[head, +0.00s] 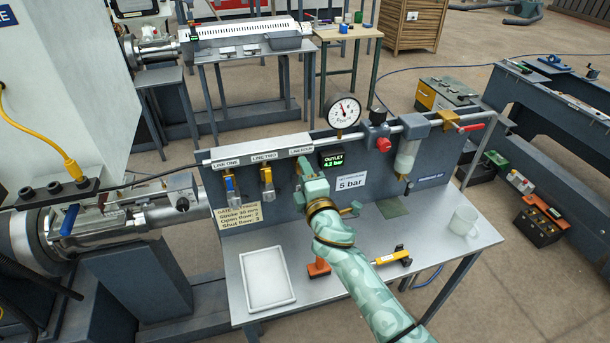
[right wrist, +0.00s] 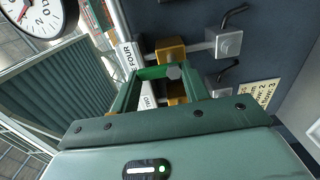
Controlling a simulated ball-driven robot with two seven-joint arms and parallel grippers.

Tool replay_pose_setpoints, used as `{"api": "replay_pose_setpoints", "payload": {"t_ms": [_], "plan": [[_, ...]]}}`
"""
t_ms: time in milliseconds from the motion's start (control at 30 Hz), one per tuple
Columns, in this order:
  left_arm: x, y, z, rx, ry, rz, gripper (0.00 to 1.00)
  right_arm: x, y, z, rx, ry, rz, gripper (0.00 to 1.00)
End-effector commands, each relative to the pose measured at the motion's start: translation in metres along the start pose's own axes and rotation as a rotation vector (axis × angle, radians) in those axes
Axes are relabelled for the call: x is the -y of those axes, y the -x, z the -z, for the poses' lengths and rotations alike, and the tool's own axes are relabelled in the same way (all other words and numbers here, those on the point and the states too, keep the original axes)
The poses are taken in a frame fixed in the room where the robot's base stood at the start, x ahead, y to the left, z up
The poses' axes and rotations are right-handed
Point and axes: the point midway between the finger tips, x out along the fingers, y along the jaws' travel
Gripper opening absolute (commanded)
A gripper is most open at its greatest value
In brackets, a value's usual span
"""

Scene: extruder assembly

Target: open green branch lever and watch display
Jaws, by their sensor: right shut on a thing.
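The valve manifold (head: 262,152) runs along the grey panel, with labels for line one, line two and line four. My right gripper (head: 303,170) is at the line four branch and covers its valve in the head view. In the right wrist view its fingers (right wrist: 158,80) are closed on the green lever (right wrist: 152,72), beside a brass valve body (right wrist: 171,50). The outlet display (head: 331,157) is lit green and appears to read 4.2 bar. My left gripper is not in view.
A blue-handled valve (head: 230,187) and a yellow-handled valve (head: 267,184) hang left of my right gripper. A round gauge (head: 343,111) stands above the panel. A white tray (head: 267,303), an orange-yellow tool (head: 392,257) and a mug (head: 464,220) lie on the bench.

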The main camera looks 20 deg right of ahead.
Motion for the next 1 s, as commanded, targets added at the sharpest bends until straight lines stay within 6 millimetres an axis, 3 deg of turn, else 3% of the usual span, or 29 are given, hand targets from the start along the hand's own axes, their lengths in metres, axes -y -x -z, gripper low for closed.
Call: {"api": "replay_pose_setpoints", "payload": {"t_ms": [67,100,167,433,567,1000], "plan": [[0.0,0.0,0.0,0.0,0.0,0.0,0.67,0.003,0.001,0.0,0.0,0.005,0.005,0.23],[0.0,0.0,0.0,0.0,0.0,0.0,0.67,0.003,0.001,0.0,0.0,0.005,0.005,0.56],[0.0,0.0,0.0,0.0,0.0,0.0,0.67,0.003,0.001,0.0,0.0,0.004,0.004,0.67],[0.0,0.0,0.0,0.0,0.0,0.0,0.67,0.001,0.001,0.0,0.0,0.002,0.002,0.67],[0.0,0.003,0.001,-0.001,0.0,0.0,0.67,0.001,0.012,0.0,0.0,0.001,0.002,0.67],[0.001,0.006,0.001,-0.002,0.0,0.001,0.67,0.003,0.123,0.0,-0.001,0.002,0.005,0.67]]}}
